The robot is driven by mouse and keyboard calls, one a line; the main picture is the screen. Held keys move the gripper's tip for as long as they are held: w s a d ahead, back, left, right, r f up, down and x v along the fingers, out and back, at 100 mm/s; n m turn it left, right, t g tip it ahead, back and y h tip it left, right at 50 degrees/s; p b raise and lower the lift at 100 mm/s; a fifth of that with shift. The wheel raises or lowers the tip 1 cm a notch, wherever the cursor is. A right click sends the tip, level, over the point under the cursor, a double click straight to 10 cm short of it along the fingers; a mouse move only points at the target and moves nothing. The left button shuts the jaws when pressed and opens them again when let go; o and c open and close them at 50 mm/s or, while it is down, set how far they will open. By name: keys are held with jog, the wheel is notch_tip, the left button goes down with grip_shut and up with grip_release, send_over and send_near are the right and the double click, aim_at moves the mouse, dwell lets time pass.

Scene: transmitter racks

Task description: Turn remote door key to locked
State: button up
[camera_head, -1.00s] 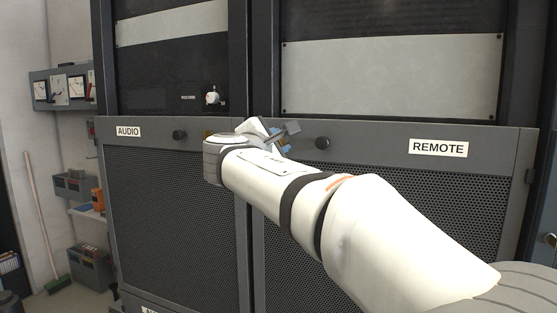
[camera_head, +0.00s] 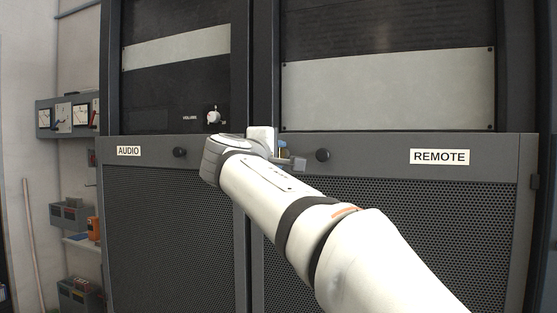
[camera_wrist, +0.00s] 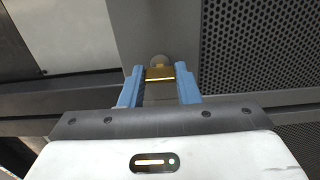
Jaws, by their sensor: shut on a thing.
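The remote door (camera_head: 400,215) is the right-hand grey perforated door with the REMOTE label (camera_head: 440,157). In the wrist view a brass-coloured key (camera_wrist: 160,73) sits at a round lock (camera_wrist: 160,60) on the door's solid grey frame. My gripper (camera_wrist: 160,84) has its blue fingers on both sides of the key and is shut on it. In the head view my gripper (camera_head: 284,152) is at the door's upper left, left of its dark knob, and my arm hides the key.
The audio door (camera_head: 170,230), with the AUDIO label (camera_head: 129,151) and a dark knob (camera_head: 180,153), is on the left. A dark knob (camera_head: 322,155) sticks out right of my gripper. Wall meters and shelves stand at far left.

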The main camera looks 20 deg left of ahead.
dwell(0.4)
jog(key=o, duration=1)
jog(key=s, duration=0.2)
jog(key=s+b, duration=0.1)
jog(key=s, duration=0.4)
jog(key=shift+s+a, duration=0.3)
jog(key=shift+s, duration=0.05)
